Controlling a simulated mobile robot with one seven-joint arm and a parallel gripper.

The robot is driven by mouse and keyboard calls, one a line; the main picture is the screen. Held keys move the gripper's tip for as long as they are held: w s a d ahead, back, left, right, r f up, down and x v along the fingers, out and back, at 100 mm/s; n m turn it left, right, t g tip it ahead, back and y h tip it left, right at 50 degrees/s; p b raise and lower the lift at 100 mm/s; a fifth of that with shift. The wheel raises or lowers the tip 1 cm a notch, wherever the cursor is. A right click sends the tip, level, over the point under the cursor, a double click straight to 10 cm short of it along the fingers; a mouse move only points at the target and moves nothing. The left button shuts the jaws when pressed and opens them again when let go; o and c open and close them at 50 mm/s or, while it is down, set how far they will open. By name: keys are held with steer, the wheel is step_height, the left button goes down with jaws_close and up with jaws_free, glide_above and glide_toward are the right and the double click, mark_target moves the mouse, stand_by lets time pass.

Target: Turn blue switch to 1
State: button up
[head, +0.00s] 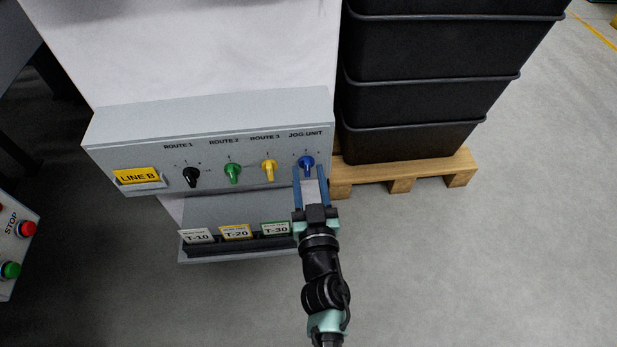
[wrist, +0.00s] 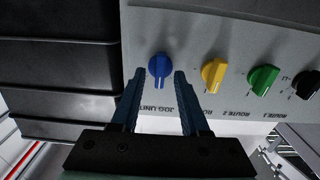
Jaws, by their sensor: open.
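The blue switch (head: 306,163) is a rotary knob under the label JOG UNIT, at the right end of a grey panel (head: 130,143). It also shows in the wrist view (wrist: 159,66), where the picture is upside down. Its grip ridge looks roughly upright, but its numbers are too small to read. My gripper (head: 310,173) is open and points at the panel. In the wrist view, my gripper (wrist: 159,75) has one fingertip on each side of the blue switch, with visible gaps. I cannot tell how deep the fingertips reach around it.
Yellow (head: 268,170), green (head: 232,173) and black (head: 191,177) knobs sit to the left on the panel. Below are tags T-10, T-20 and T-30 (head: 275,229) on a ledge. Black crates (head: 410,140) stand on a pallet (head: 450,172) at right. The floor right of my arm is clear.

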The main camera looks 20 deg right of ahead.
steer(key=shift+w+d, duration=0.1)
steer(key=shift+w, duration=0.1)
jaws_close()
steer(key=shift+n, duration=0.3)
steer(key=n, duration=0.3)
steer(key=shift+n, duration=0.3)
steer(key=shift+a+n+b, duration=0.2)
steer(key=shift+n+b, duration=0.35)
steer(key=shift+n, duration=1.75)
steer(key=shift+f, duration=0.1)
jaws_free()
